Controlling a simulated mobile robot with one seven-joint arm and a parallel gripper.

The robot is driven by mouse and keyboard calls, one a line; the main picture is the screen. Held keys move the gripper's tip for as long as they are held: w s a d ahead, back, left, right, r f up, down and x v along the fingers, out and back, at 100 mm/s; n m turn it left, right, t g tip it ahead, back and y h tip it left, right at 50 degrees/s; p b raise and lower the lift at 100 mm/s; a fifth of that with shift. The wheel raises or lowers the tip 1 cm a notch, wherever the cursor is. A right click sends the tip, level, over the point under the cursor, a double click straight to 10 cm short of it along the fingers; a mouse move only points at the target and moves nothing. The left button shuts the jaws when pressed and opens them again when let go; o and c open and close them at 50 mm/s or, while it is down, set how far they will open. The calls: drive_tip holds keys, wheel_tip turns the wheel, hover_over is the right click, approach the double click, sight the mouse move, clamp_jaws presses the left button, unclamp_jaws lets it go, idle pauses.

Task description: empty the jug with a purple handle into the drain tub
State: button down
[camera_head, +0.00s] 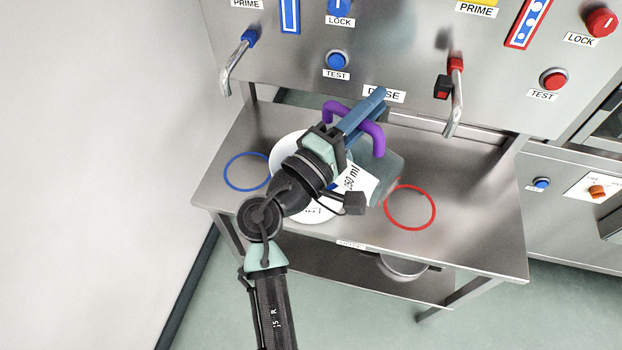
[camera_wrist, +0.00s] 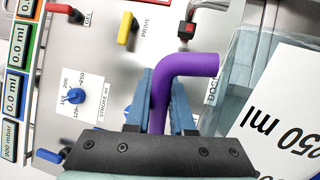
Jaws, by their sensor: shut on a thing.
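My gripper (camera_head: 370,106) is shut on the purple handle (camera_head: 376,138) of a translucent grey-blue jug (camera_head: 388,172). The wrist view shows the blue fingers (camera_wrist: 162,88) on either side of the purple handle (camera_wrist: 192,64), with the jug (camera_wrist: 238,78) to the right. The jug carries a white "250 ml" label and looks tilted, held above the steel table. A round white tub (camera_head: 283,150) stands on the table, partly hidden behind my wrist and arm. Its lettering is mostly covered. I cannot tell the jug's contents or whether its mouth is over the tub.
The steel table (camera_head: 470,238) has a blue ring (camera_head: 228,172) on the left and a red ring (camera_head: 410,229) on the right. Metal spouts hang from the panel (camera_head: 410,60) at left (camera_head: 236,68) and right (camera_head: 455,105). A metal pot (camera_head: 403,267) sits below.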

sight(391, 164)
idle(0.4)
drive_tip(key=s+d+f+m+b, duration=0.1)
drive_tip(key=b, duration=0.1)
drive_tip(key=s+d+f+m+b, duration=0.1)
drive_tip(key=m+b, duration=0.1)
drive_tip(key=b, duration=0.1)
drive_tip(key=shift+s+d+f+m+g+h, duration=0.15)
drive_tip(key=shift+s+d+m+g+h, duration=0.15)
drive_tip(key=shift+g+h, duration=0.1)
drive_tip(key=shift+s+d+m+b, duration=0.35)
drive_tip(key=shift+m+b, duration=0.15)
drive_tip(key=shift+m, duration=0.1)
drive_tip(key=shift+s+d+f+m+b, duration=0.3)
drive_tip(key=shift+f+m+b, duration=0.1)
drive_tip(key=shift+b, duration=0.3)
drive_tip(key=s+d+f+m+g+b, duration=0.1)
drive_tip(key=m+b, duration=0.1)
drive_tip(key=shift+h+b, duration=0.3)
drive_tip(key=shift+b, duration=0.1)
drive_tip(key=shift+s+d+r+m+b, duration=0.1)
drive_tip(key=shift+s+d+m+b, duration=0.35)
drive_tip(key=shift+m, duration=0.55)
